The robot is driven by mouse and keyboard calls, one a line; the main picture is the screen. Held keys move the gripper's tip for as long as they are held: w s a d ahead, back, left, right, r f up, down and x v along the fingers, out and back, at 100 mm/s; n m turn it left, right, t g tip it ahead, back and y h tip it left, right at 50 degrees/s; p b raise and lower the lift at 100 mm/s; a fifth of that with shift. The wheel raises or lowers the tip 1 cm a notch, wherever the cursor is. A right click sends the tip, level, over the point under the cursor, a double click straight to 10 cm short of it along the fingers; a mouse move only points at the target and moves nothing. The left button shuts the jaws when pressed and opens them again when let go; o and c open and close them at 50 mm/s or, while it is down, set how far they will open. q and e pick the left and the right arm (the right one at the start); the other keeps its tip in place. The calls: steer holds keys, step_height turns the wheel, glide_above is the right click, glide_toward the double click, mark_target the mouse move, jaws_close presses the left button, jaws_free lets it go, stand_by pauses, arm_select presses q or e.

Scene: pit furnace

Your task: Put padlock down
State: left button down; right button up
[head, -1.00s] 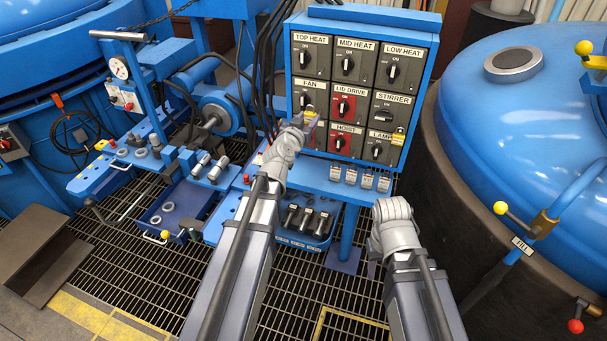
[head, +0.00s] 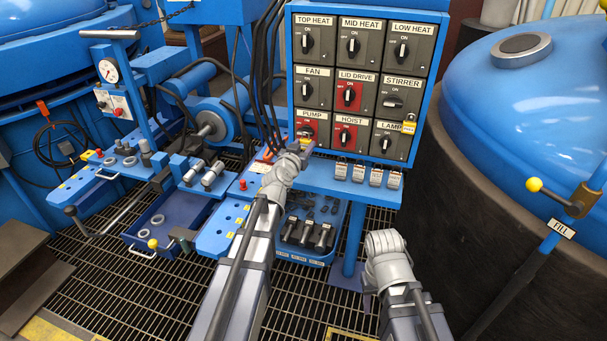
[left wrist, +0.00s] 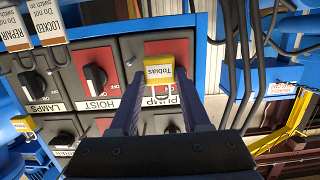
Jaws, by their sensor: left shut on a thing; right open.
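My left gripper (head: 303,148) is shut on a yellow padlock (head: 306,143). It holds it in front of the lower part of the PUMP switch (head: 307,131), just above the blue shelf (head: 329,180). In the left wrist view the padlock (left wrist: 160,71) sits between the two dark fingers (left wrist: 163,88), with a white label reading "Tobias". Its shackle points toward the wrist camera. I cannot tell whether the padlock touches the panel. My right gripper (head: 369,296) is low at the right of the shelf, apart from everything; its fingers are mostly hidden.
Several white-labelled tags (head: 359,174) hang along the shelf front. Below is a blue tray (head: 306,231) with dark tools. Black cables (head: 264,90) run left of the panel; a large blue-lidded furnace (head: 540,110) stands right.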

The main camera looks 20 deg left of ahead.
mark_target(303, 176)
arm_select(q)
steer(key=shift+f+b, duration=3.9)
steer(key=shift+f, duration=0.5)
arm_select(e)
step_height(303, 176, down, 9)
steer(key=shift+r, duration=0.15)
steer(key=shift+d, duration=0.1)
arm_select(q)
steer(key=shift+f, duration=0.2)
steer(key=shift+c, duration=1.8)
jaws_free()
steer(key=shift+r, duration=0.1)
